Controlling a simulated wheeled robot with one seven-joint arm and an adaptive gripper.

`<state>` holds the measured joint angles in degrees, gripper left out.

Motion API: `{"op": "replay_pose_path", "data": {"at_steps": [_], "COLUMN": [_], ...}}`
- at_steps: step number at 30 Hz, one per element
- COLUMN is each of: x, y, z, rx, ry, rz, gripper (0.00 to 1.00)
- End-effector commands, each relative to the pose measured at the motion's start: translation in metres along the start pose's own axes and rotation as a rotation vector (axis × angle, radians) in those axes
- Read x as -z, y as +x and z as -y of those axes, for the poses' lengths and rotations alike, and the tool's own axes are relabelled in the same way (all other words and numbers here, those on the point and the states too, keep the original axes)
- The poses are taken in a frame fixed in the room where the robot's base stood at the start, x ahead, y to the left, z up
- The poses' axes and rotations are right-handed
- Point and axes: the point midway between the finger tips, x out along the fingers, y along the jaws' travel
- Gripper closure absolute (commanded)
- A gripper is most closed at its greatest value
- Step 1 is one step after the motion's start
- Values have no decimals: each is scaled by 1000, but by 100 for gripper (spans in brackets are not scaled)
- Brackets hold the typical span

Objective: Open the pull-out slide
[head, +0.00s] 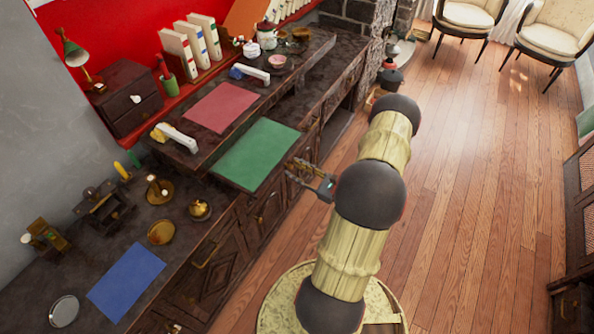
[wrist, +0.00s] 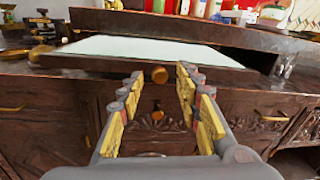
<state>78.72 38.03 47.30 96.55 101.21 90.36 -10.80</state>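The pull-out slide is a dark board with a green top (head: 255,155), at the front edge of the desk, left of my gripper in the head view. In the wrist view its top (wrist: 150,48) looks pale, and a round brass knob (wrist: 159,75) sits on its front edge. My gripper (head: 292,165) is open, pointing at the slide's front. In the wrist view the fingertips (wrist: 160,78) stand left and right of the knob with gaps on both sides, and nothing is held. I cannot tell how far the tips reach around the knob.
The desk below has carved doors and drawers with brass handles (wrist: 13,107). A red mat (head: 220,107) lies on the raised shelf behind the slide, and a blue mat (head: 126,282) lies on the lower left top. The wooden floor (head: 465,190) at the right is clear.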

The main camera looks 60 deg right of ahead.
Motion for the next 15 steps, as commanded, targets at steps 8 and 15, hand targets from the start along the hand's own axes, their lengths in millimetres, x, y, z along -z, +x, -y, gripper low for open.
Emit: {"op": "replay_pose_path", "data": {"at_steps": [8,15], "x": [0,0], "y": [-26,-72], "z": [2,2], "rx": [5,6], "ry": [0,0], "rz": [-1,-1], "gripper": [66,66]}}
